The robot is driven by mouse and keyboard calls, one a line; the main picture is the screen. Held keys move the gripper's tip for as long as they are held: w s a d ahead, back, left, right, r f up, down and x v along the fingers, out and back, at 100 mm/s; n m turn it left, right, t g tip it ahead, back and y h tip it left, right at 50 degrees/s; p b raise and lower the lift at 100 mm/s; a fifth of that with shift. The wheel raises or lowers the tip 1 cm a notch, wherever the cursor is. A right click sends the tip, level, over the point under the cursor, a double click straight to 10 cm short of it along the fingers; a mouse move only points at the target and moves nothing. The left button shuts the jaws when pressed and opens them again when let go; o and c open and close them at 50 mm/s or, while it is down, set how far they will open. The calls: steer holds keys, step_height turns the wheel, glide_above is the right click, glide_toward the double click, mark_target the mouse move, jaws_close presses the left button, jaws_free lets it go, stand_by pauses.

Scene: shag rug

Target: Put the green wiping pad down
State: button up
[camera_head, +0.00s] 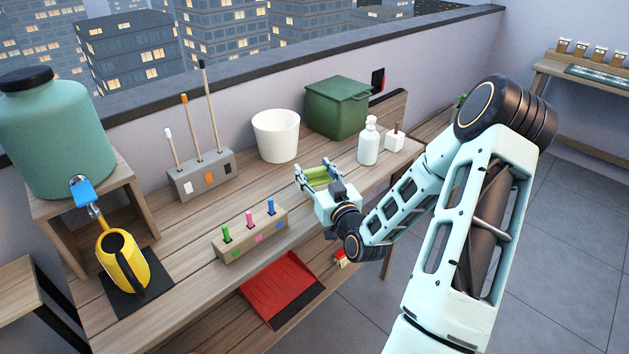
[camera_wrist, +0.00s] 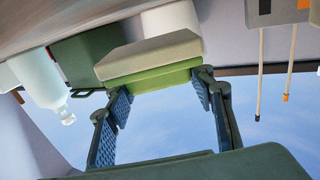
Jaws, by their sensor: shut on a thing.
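My gripper (camera_head: 315,176) is over the wooden bench top (camera_head: 185,225), near its front edge and left of the white pump bottle. It is shut on the green wiping pad (camera_head: 319,177). In the wrist view, which is upside down, the pad (camera_wrist: 150,80) spans the space between the two blue-grey fingers. It has a green layer and a thicker beige-grey layer. I cannot tell whether the pad touches the bench top or hangs just above it.
Around the pad stand a white bucket (camera_head: 276,137), a green lidded box (camera_head: 338,107), the pump bottle (camera_head: 368,142) and a wooden block with colored pens (camera_head: 250,237). A grey stick holder (camera_head: 203,176) and yellow kettle (camera_head: 121,266) are left. Bare wood lies between bucket and pen block.

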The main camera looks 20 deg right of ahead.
mark_target(315, 177)
steer(key=shift+f, duration=1.55)
steer(key=shift+f+b, duration=0.2)
steer(key=shift+b, duration=0.2)
steer(key=o, duration=1.2)
steer(key=shift+c, duration=0.2)
steer(key=shift+r, duration=0.15)
steer(key=shift+r+p, duration=0.15)
steer(key=shift+p, duration=0.2)
steer(key=s, duration=1.2)
steer(key=shift+a, duration=0.2)
